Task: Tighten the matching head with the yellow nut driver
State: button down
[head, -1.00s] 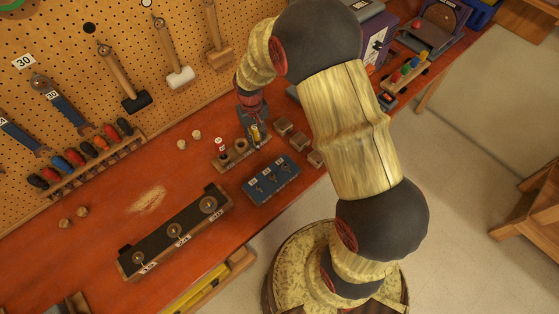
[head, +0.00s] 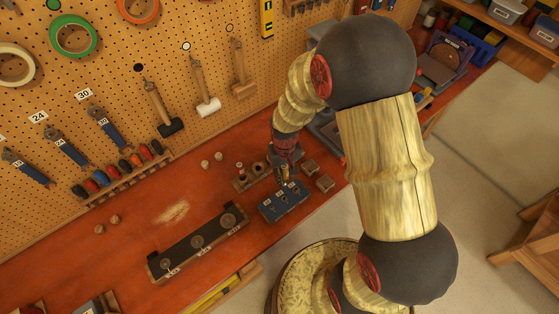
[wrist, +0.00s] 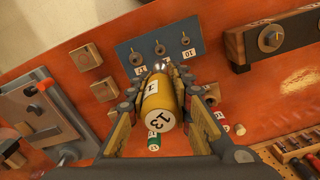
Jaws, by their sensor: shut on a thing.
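My gripper (wrist: 160,115) is shut on the yellow nut driver (wrist: 157,104), whose end cap reads 13. In the head view my gripper (head: 286,168) is above the far edge of the blue block (head: 287,206). The blue block also shows in the wrist view (wrist: 181,33), with three heads in a row and white number labels. One head (wrist: 159,48) is in the middle and one (wrist: 185,38) is beside the label 10. The left head (wrist: 136,58) has a label that is hard to read.
A dark bar with discs (head: 166,266) lies to the left. Wooden blocks (head: 324,183) stand close on the right.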

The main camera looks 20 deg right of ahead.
aim_at(285, 185)
jog(key=shift+s+f, duration=0.4)
jog(key=shift+s, duration=0.35)
jog(key=shift+w+f+b, duration=0.35)
jog(key=shift+f, duration=0.1)
jog(key=shift+s+f+b, duration=0.1)
jog(key=shift+f+b, duration=0.35)
jog(key=shift+f, duration=0.15)
jog(key=shift+f+b, duration=1.75)
jog(key=shift+f, duration=0.8)
jog(key=shift+f+b, duration=0.75)
jog(key=shift+f, duration=0.3)
